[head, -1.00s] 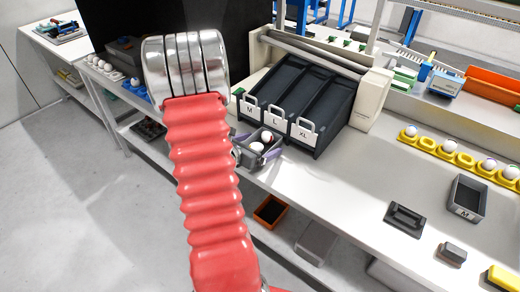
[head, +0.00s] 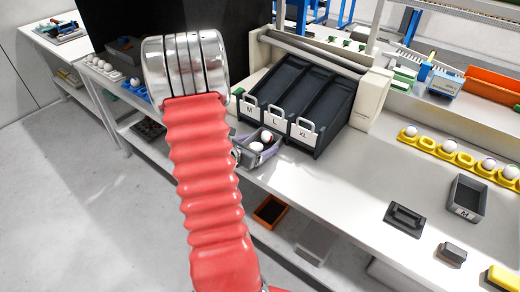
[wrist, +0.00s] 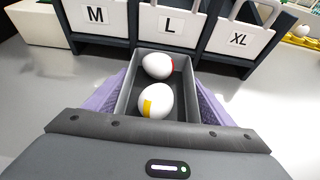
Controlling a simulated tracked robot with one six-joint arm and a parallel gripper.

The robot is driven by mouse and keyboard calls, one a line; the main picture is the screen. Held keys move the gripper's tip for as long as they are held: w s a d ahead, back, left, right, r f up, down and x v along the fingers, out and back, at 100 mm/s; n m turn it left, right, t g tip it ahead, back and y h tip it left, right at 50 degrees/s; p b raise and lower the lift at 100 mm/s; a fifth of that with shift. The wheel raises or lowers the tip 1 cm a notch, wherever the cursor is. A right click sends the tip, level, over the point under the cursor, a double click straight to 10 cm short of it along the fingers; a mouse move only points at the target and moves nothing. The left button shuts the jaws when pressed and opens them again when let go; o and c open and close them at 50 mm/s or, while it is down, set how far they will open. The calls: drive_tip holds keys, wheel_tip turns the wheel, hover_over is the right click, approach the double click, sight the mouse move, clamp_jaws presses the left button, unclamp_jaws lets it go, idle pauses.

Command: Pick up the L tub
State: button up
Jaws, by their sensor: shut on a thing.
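A small grey tub (wrist: 127,90) stands in front of the L lane of the dark sorting rack and holds two white eggs. The near egg (wrist: 154,102) has a yellow mark, and the far egg (wrist: 157,67) a red one. The tub also shows in the head view (head: 258,158), at the bench's front edge, partly behind my arm. My gripper (wrist: 158,98) has its purple fingers against the tub's left and right walls, shut on it. The tub's near wall and any label on it are hidden.
The sorting rack (head: 301,88) with M, L and XL plates stands right behind the tub. Another grey tub marked M (head: 467,197), a dark handled tray (head: 405,218) and yellow egg holders (head: 455,158) lie to the right. The bench between is clear.

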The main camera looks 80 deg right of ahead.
drive_tip(key=shift+r, duration=0.15)
drive_tip(key=shift+w+a+r, duration=0.15)
drive_tip(key=shift+a+r, duration=0.05)
drive_tip(key=shift+r, duration=0.15)
wheel_tip(320, 180, up, 6)
drive_tip(key=shift+f, duration=0.1)
drive_tip(key=shift+a+r, duration=0.15)
drive_tip(key=shift+r, duration=0.05)
drive_tip(key=w+a, duration=0.2)
drive_tip(key=a, duration=0.4)
drive_tip(key=w+a, duration=0.3)
drive_tip(key=a, duration=0.2)
drive_tip(key=w+a, duration=0.2)
drive_tip(key=a, duration=0.4)
drive_tip(key=shift+w+a, duration=0.35)
